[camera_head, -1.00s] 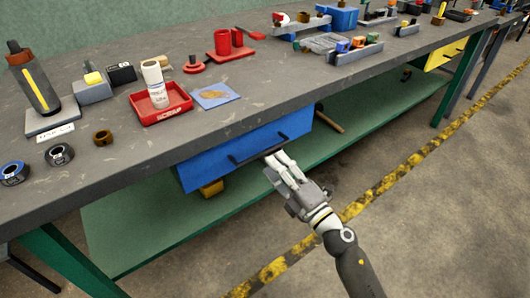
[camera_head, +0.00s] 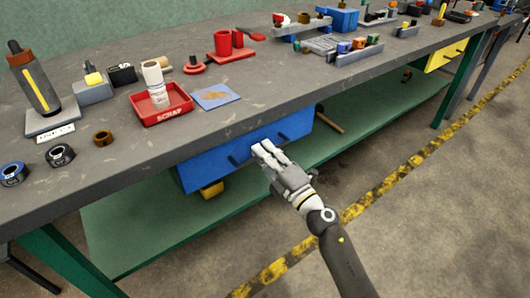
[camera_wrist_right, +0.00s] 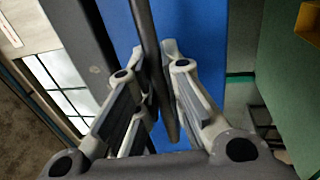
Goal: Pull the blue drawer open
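The blue drawer (camera_head: 205,167) hangs under the front edge of the grey workbench. Its front looks close to the bench edge, with no open inside showing. Its dark bar handle (camera_wrist_right: 148,30) runs across the front, and the hand hides its middle in the head view. My right gripper (camera_head: 262,149) is at the middle of the handle. In the wrist view my right gripper (camera_wrist_right: 156,55) has its fingers closed in on both sides of the bar, with the blue front (camera_wrist_right: 200,30) just behind. My left gripper is not in view.
The bench top (camera_head: 120,175) holds a red scrap tray (camera_head: 162,117) with a white bottle and several other parts. A green lower shelf (camera_head: 150,235) runs beneath the drawer. The floor in front is clear, with a yellow-black stripe (camera_head: 385,185).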

